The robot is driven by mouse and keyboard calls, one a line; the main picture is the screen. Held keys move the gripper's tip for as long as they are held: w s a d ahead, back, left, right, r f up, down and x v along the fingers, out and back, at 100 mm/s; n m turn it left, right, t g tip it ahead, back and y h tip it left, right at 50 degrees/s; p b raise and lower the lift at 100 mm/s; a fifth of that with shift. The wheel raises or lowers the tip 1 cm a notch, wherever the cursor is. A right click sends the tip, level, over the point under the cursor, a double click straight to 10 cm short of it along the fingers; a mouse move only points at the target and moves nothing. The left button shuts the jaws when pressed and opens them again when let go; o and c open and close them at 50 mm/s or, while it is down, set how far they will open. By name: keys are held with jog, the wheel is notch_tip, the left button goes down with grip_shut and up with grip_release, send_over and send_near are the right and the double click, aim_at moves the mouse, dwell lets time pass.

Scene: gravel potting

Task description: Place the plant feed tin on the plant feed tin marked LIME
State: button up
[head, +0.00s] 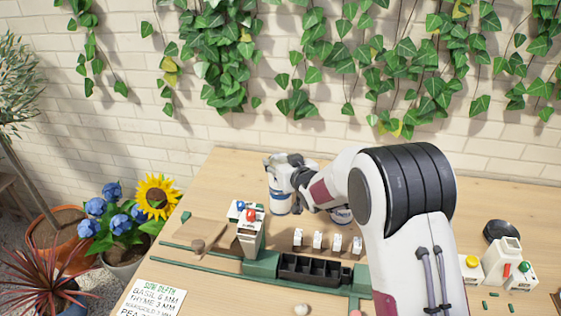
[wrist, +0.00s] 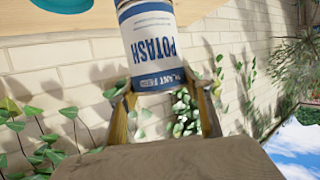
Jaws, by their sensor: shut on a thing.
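A white plant feed tin with blue bands, labelled POTASH (wrist: 155,45), is between the two fingers of my gripper (wrist: 160,88) in the wrist view, where its lettering appears upside down. In the head view my gripper (head: 284,170) is shut on this tin (head: 279,201) near the back of the table. A blue round surface (wrist: 65,3) is cut off at the top of the wrist view.
A dark seed tray (head: 314,272), several small white blocks (head: 318,240) and a white carton (head: 250,235) stand in front. Wooden table (head: 225,185) is bare left of the held tin. An ivy-hung brick wall (head: 230,132) rises behind.

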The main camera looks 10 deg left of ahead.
jog(key=shift+f, duration=0.1)
jog(key=o, duration=1.4)
jog(key=shift+v, duration=6)
jog(key=shift+d, duration=0.1)
